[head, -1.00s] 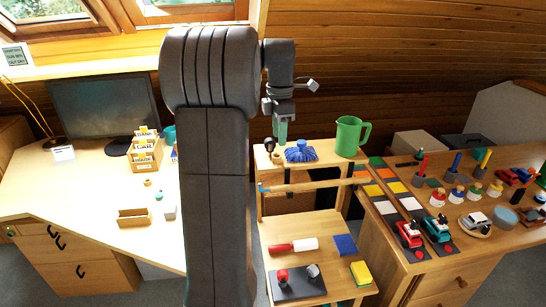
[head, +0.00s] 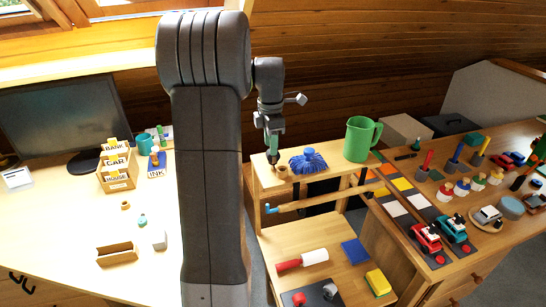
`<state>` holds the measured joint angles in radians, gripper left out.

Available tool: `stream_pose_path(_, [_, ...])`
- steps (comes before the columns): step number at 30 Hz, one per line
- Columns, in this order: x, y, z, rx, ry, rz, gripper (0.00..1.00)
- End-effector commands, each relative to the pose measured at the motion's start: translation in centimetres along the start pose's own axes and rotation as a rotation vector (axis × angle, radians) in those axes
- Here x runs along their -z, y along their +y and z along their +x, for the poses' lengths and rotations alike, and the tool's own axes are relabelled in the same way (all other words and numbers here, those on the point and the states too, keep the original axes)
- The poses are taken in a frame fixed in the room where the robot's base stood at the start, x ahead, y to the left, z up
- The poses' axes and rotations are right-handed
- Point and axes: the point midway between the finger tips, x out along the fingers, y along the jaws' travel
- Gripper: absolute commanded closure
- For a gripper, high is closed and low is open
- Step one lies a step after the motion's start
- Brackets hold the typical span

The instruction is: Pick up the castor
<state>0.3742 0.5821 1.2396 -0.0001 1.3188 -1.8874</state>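A small dark object (head: 272,158), which looks like the castor, stands at the left end of the cart's top shelf (head: 325,157). My gripper (head: 272,151) points down right over it, and its greenish fingers overlap it in the view. The fingers are too small here to tell whether they are apart, touching it or shut on it. A small wooden ring (head: 281,170) sits just in front of the castor.
A blue brush head (head: 308,161) and a green jug (head: 361,139) stand to the right on the same shelf. A wooden stick (head: 315,200) lies across below its front edge. The lower shelf holds a red-and-white roller (head: 302,260). A crowded bench (head: 460,275) is at the right.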

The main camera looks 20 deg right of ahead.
Motion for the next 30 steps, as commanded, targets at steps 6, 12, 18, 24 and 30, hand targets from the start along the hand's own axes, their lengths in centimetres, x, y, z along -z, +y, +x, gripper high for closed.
stream_pose_path(6, [0.2, 0.0, 2.6, 0.005, 0.002, 0.0, 0.62])
stream_pose_path(12, [0.2, 0.0, 5.0, 0.002, 0.001, 0.0, 0.62])
stream_pose_path(18, [0.2, 0.1, 5.2, 0.0, 0.0, 0.0, 0.62])
stream_pose_path(24, [0.2, 0.1, 5.2, 0.001, 0.0, 0.0, 0.91])
stream_pose_path(30, [0.2, 0.1, 5.2, 0.001, 0.0, 0.0, 0.96])
